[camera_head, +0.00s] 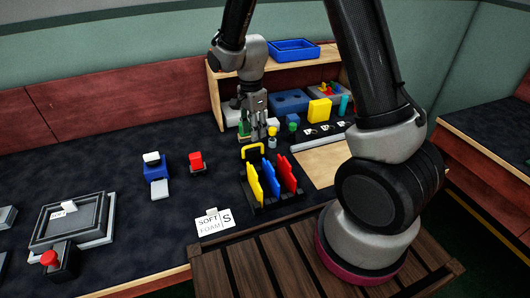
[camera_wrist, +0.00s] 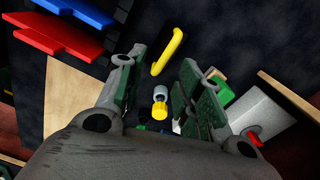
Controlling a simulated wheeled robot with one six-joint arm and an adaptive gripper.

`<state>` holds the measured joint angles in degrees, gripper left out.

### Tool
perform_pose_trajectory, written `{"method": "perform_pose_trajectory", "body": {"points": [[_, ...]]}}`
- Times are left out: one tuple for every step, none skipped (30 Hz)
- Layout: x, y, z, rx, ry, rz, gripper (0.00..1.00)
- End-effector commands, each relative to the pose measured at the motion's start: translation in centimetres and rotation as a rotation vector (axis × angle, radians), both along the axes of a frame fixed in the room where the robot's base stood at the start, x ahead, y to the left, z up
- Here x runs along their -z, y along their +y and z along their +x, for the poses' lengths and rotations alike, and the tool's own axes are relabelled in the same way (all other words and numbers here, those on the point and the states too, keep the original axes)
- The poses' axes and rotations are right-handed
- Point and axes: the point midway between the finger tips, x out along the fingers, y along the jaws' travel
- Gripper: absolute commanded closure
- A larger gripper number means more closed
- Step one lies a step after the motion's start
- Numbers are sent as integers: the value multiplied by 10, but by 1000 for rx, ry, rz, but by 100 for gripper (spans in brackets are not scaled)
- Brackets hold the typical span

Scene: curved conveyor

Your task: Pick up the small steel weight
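My gripper (camera_head: 255,133) points down over the dark table, in front of the wooden shelf. In the wrist view my gripper (camera_wrist: 160,72) is open, with its two green-padded fingers wide apart and nothing held. A small grey, steel-looking cylinder (camera_wrist: 160,91) shows between the fingers in the picture, close beside a yellow round piece (camera_wrist: 160,111). The cylinder appears untouched by either finger. In the head view a small pale piece (camera_head: 272,121) and a yellow piece (camera_head: 272,131) stand just right of my gripper; I cannot tell for sure which is the weight.
A wooden shelf (camera_head: 216,98) with bins is behind. A yellow block (camera_head: 319,110) stands right. The table's middle left is mostly clear.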

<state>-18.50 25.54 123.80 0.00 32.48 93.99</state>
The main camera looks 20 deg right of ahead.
Motion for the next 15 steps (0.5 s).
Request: {"method": "perform_pose_trajectory", "body": {"points": [[0, 1, 3, 44, -10, 2, 64], [0, 1, 3, 71, -14, 2, 64], [0, 2, 4, 105, -19, 4, 64], [0, 2, 5, 128, -22, 5, 64], [0, 2, 6, 150, -25, 6, 64], [0, 2, 7, 177, -28, 6, 64], [0, 2, 7, 196, -30, 6, 64], [0, 2, 7, 211, -31, 7, 64], [0, 2, 8, 229, -32, 7, 64], [1, 3, 7, 239, -32, 7, 64], [3, 3, 7, 247, -31, 6, 64], [7, 2, 7, 254, -30, 6, 64], [10, 2, 7, 256, -29, 5, 64], [14, 2, 7, 257, -28, 5, 64], [19, 3, 7, 256, -29, 5, 64]]}}
